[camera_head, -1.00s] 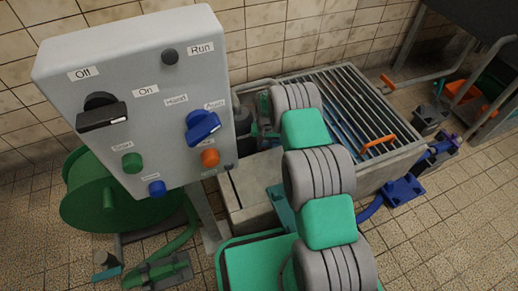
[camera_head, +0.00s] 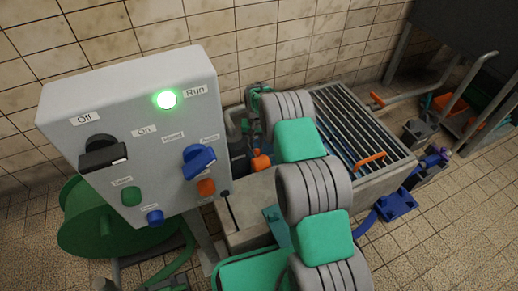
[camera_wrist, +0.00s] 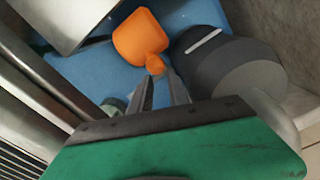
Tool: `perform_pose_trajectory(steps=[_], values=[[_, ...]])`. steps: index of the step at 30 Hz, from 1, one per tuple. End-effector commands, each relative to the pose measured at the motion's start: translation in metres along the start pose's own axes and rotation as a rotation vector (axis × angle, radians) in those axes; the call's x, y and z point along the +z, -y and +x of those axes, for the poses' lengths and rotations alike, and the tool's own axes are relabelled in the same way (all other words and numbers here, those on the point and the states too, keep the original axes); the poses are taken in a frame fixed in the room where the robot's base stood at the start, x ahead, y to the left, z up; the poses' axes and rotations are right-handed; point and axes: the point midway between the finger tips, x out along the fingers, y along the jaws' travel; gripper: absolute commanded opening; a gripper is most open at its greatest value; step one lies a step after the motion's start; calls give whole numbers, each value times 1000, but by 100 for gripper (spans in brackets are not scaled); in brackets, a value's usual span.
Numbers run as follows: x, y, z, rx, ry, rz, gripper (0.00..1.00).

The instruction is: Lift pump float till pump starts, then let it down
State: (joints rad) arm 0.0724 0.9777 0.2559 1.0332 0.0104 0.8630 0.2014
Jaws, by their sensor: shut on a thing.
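The orange pump float (camera_wrist: 138,38) shows in the wrist view over the blue water of the pit, with a small orange knob at its near end. My gripper (camera_wrist: 161,72) has its two narrow fingers shut on that knob. In the head view the float (camera_head: 260,162) shows left of my arm, above the pit opening; my fingers are hard to make out there. On the grey control box (camera_head: 80,180) the lamp beside "Run" (camera_head: 166,99) glows bright green.
A dark grey cylindrical body (camera_wrist: 225,60) stands close right of the float. A metal grating (camera_head: 350,115) with orange handles covers the pit's right part. The control box stands left of my arm, a green reel (camera_head: 85,225) behind it. Tiled wall behind.

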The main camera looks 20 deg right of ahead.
Motion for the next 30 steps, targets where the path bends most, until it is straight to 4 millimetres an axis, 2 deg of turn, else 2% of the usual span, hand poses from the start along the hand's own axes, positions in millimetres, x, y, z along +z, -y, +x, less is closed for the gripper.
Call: perform_pose_trajectory(steps=[1, 14, 15, 24, 26, 30], values=[[2, 11, 0, -10, 3, -23, 0], [6, 12, 2, -8, 15, -25, 0], [6, 12, 2, -8, 16, -25, 22], [7, 10, 2, -7, 21, -23, 45], [7, 10, -2, -7, 20, -22, 45], [5, 9, -22, -7, 16, -21, 45]])
